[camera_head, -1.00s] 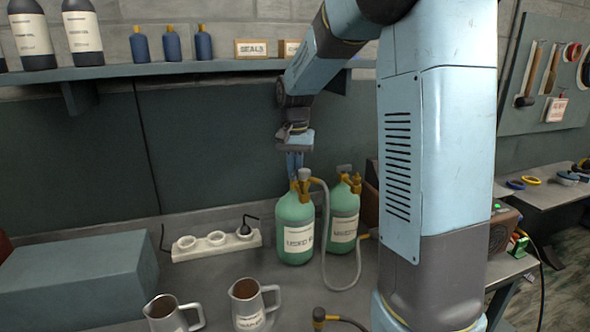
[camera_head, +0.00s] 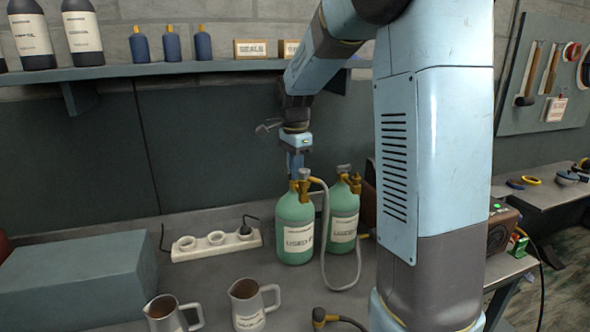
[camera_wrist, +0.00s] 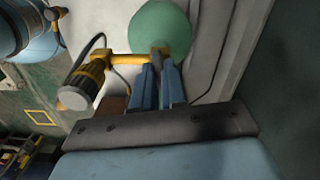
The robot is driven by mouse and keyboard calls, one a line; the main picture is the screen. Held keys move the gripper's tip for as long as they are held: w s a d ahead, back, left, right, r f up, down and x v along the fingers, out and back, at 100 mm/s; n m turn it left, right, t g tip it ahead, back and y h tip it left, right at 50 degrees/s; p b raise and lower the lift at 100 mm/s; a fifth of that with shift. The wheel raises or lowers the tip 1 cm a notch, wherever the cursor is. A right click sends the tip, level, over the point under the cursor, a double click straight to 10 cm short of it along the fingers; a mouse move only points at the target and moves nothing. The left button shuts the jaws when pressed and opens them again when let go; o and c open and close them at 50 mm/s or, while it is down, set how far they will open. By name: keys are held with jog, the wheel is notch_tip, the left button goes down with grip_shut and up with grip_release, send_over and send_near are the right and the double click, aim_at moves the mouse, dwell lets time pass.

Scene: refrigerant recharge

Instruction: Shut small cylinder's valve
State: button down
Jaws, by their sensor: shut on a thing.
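Two green gas cylinders with labels stand upright side by side on the bench, the left one (camera_head: 295,228) and the right one (camera_head: 344,215). My gripper (camera_head: 297,172) points down at the top of the left cylinder, close to its brass valve (camera_head: 304,188). In the wrist view, the green cylinder top (camera_wrist: 160,27) lies just beyond my gripper (camera_wrist: 160,68). Its blue fingers are shut on the brass valve part (camera_wrist: 159,52), whose gripped portion they mostly hide.
A grey hose (camera_head: 325,255) hangs in front of the cylinders. A power strip (camera_head: 216,243), a blue-grey box (camera_head: 75,278) and two metal jugs (camera_head: 250,305) stand to the left. A shelf (camera_head: 190,69) with bottles runs above.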

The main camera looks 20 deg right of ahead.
jog(key=shift+a+m, duration=0.1)
jog(key=shift+m, duration=1)
jog(key=c, duration=1.2)
grip_release()
jog(key=shift+r, duration=0.1)
notch_tip(320, 180, up, 14)
jog(key=shift+f, duration=0.2)
